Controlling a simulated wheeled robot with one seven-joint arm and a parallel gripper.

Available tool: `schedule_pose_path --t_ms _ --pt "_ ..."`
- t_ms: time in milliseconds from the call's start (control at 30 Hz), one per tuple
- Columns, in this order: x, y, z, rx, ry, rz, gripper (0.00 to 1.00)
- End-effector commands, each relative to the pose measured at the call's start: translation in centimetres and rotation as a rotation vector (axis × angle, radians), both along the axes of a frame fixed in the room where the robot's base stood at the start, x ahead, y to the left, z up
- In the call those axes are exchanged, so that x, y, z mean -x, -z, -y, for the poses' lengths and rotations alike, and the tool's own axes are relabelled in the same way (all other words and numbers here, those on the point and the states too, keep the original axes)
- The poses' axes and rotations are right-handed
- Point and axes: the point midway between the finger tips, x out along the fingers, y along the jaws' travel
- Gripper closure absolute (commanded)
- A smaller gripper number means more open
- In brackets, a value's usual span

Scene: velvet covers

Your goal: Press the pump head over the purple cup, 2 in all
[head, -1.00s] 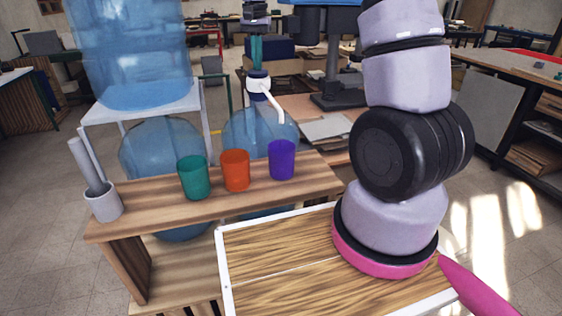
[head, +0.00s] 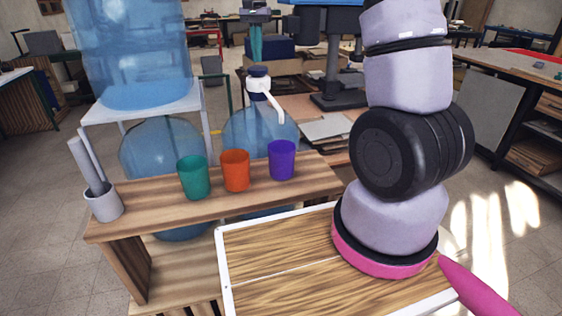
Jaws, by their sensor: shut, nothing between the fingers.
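The pump head (head: 259,71) is a dark cap on a white collar, on top of a blue water bottle (head: 245,125) behind the wooden stand. Its white spout (head: 272,99) curves down to the right and ends above the purple cup (head: 282,162). The cup stands upright at the right end of the row; its inside cannot be seen. My gripper (head: 256,60) points down just above the pump head, its teal fingers shut with nothing between them. A small gap seems to separate the fingertips from the cap.
An orange cup (head: 236,172) and a green cup (head: 194,178) stand left of the purple one on the wooden stand (head: 240,201). A grey pot (head: 103,204) at its left end holds two grey sticks (head: 86,165). A large bottle (head: 130,55) stands on a white rack behind.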

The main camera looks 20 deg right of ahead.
Motion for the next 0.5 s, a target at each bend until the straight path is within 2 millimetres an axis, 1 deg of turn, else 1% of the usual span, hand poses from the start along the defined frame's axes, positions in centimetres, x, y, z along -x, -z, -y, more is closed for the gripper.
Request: schedule_pose_path --t_ms 333,500 --pt "-0.01 0.05 0.01 0.0 0.0 0.0 1.0" --pt "-0.01 0.56 0.01 0.0 -0.001 0.0 1.0"
